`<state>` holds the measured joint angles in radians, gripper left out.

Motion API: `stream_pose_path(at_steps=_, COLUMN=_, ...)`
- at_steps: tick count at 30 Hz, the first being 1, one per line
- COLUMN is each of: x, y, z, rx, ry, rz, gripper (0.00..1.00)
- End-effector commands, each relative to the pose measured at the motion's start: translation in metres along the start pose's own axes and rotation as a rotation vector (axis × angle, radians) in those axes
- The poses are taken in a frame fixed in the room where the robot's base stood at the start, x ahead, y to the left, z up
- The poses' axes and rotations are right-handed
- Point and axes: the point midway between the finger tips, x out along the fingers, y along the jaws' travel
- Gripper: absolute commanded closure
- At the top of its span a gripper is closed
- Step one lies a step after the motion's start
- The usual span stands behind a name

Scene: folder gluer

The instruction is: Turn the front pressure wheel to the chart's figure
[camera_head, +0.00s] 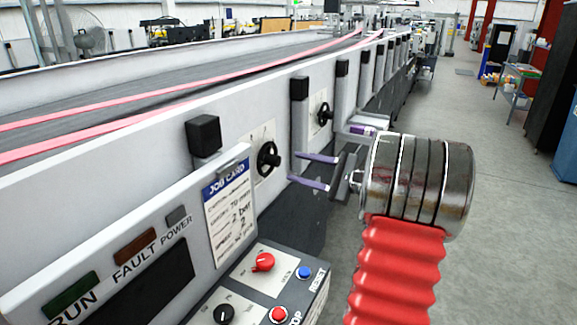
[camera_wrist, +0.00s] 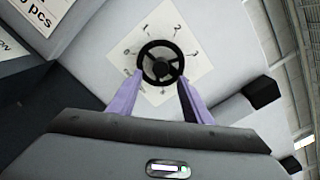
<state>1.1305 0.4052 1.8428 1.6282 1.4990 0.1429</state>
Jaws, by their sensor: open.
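A black handwheel (camera_head: 268,158) sits on a pale dial plate on the machine's side, the nearer of two. In the wrist view this wheel (camera_wrist: 160,63) stands in front of the white dial plate (camera_wrist: 124,52), which has printed numerals, a 1 and a 2 at the top. Its setting is not clear. My gripper (camera_head: 294,167) is open, its purple fingers pointing at the wheel with a small gap between tips and rim. In the wrist view the gripper (camera_wrist: 160,76) has one fingertip at each side of the wheel's lower half. A job card (camera_head: 230,210) reads "2 bar" among partly legible lines.
A second black wheel (camera_head: 324,114) is farther along the side. Black blocks (camera_head: 203,134) stand out from the frame. A control panel (camera_head: 262,285) with red, blue and black knobs lies below the card. The grey floor (camera_head: 500,215) at right is open.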

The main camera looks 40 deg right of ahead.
Motion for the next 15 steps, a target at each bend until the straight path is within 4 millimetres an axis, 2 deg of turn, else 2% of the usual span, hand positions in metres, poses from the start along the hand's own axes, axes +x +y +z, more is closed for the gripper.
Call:
stream_pose_path(at_steps=3, x=-0.023, y=-0.001, z=-0.001, rx=0.000, ry=0.003, rz=-0.003, gripper=0.55)
stream_pose_path(at_steps=9, x=-0.056, y=0.000, z=-0.001, rx=0.000, ry=0.002, rz=-0.002, gripper=0.55)
stream_pose_path(at_steps=15, x=-0.073, y=0.000, z=-0.001, rx=0.000, ry=0.001, rz=0.000, gripper=0.55)
